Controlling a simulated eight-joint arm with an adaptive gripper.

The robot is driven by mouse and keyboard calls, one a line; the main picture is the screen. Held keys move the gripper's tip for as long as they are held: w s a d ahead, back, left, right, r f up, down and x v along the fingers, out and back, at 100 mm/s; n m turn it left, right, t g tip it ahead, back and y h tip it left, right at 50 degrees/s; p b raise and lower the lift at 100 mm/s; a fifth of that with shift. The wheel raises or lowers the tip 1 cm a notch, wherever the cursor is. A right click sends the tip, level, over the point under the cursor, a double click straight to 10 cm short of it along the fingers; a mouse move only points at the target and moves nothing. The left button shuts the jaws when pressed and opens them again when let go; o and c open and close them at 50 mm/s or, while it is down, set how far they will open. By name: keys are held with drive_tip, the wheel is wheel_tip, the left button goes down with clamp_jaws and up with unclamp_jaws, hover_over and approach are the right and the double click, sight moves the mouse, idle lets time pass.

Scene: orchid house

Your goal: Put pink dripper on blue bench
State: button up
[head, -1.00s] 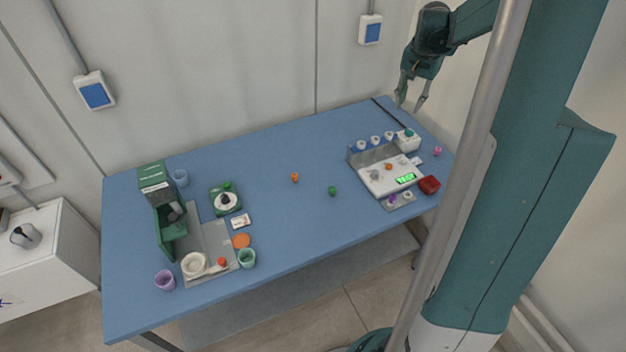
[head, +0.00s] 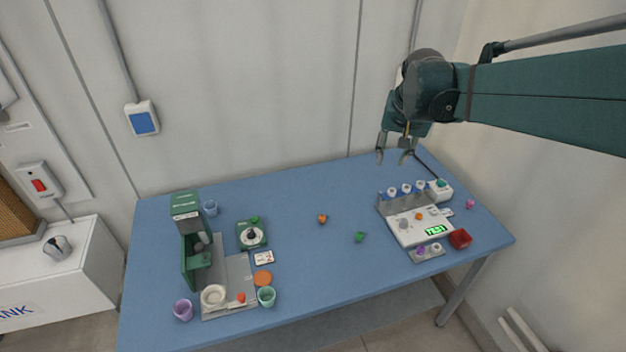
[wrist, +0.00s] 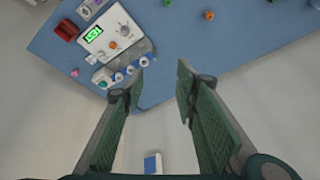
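The pink dripper (head: 470,204) is a small pink piece on the blue bench (head: 300,265), close to the bench's right edge. In the wrist view the pink dripper (wrist: 75,73) shows at the left, near the bench edge and outside the fingers. My gripper (head: 394,157) is open and empty, in the air above the back right part of the bench. It is to the left of the pink dripper and well above it. In the wrist view the two fingers of my gripper (wrist: 161,70) stand apart with nothing between them.
Orange (head: 322,219) and green (head: 360,237) pieces lie mid-bench. A green machine (head: 190,240) and cups fill the left. The middle back is clear.

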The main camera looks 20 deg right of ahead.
drive_tip(key=s+a+f+n+t, duration=0.1)
drive_tip(key=s+a+n, duration=0.2)
drive_tip(key=s+a, duration=0.5)
drive_tip(key=s+a+f+n+t+y, duration=0.1)
drive_tip(key=s+a+n, duration=0.3)
drive_tip(key=s+a, duration=0.5)
drive_tip(key=a+t, duration=0.1)
drive_tip(key=a, duration=0.4)
drive_tip(key=shift+s+f, duration=0.2)
drive_tip(key=shift+f, duration=0.2)
drive_tip(key=shift+a+f, duration=0.1)
drive_tip(key=shift+f+b, duration=1.2)
drive_tip(key=shift+b, duration=0.1)
